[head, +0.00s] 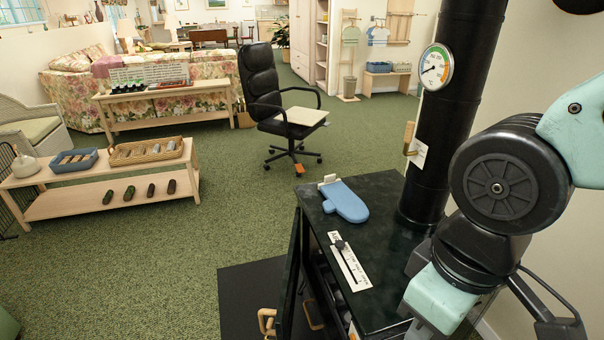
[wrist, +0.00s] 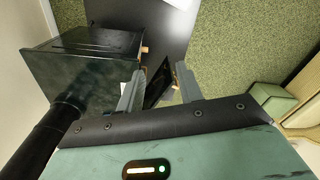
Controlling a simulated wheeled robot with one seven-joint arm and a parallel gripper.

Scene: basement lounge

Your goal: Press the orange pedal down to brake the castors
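The orange pedal (head: 299,168) is a small tab low on the front of the black office chair's castor base, near the green carpet in the head view. The office chair (head: 262,85) stands upright on the carpet, with a pale board across its seat. The pedal does not show in the wrist view. My gripper (wrist: 158,86) shows in the wrist view with its two fingers apart and nothing between them. It is beside the black stove, far from the chair.
The black stove (head: 385,205) with its flue pipe (head: 455,110) stands close by; its door (head: 290,275) is open over a dark floor mat (head: 240,290). A blue mitt (head: 345,201) lies on top. A low wooden bench (head: 110,182) stands left. Carpet between bench and stove is clear.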

